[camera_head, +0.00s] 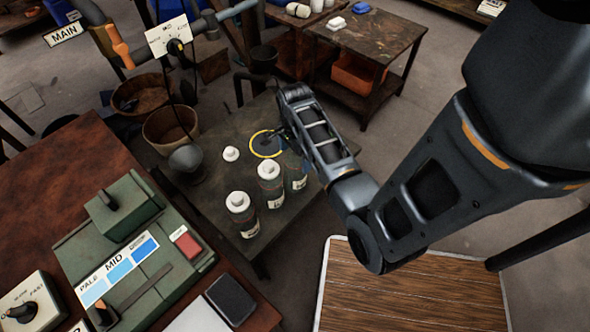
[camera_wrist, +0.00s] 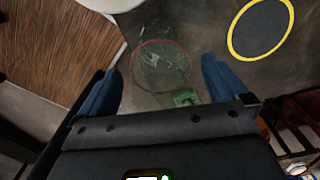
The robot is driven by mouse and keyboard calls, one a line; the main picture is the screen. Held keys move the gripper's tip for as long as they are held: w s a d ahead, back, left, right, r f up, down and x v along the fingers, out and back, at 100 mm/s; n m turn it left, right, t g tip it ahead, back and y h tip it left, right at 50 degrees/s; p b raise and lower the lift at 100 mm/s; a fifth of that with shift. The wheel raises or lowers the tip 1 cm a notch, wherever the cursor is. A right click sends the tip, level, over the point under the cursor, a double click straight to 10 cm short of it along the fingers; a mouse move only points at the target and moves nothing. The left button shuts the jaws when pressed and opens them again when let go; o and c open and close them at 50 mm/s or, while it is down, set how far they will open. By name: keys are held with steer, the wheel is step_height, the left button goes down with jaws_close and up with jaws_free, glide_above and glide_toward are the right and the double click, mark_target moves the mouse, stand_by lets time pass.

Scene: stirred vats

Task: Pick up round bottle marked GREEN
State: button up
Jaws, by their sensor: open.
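In the wrist view a clear round vessel with a thin reddish rim (camera_wrist: 162,66) lies between my fingers, seen from above. A green label patch (camera_wrist: 185,98) shows at its lower edge; its lettering is too small to read. My gripper (camera_wrist: 158,70) is open, with one blue finger on each side of the vessel and no visible grip on it. In the head view, white-capped bottles (camera_head: 243,213) (camera_head: 270,183) stand on the dark table (camera_head: 215,195), with another bottle (camera_head: 298,178) close to my arm. My fingertips are mostly hidden there behind my arm.
A yellow ring mark (camera_head: 265,144) lies on the table beside my gripper; it also shows in the wrist view (camera_wrist: 262,30). A small white-capped item (camera_head: 230,154) stands left of it. A green control box (camera_head: 130,260) sits on the left desk. Brown tubs (camera_head: 170,127) stand behind.

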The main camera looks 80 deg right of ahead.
steer(key=shift+f, duration=0.9)
steer(key=c, duration=1.8)
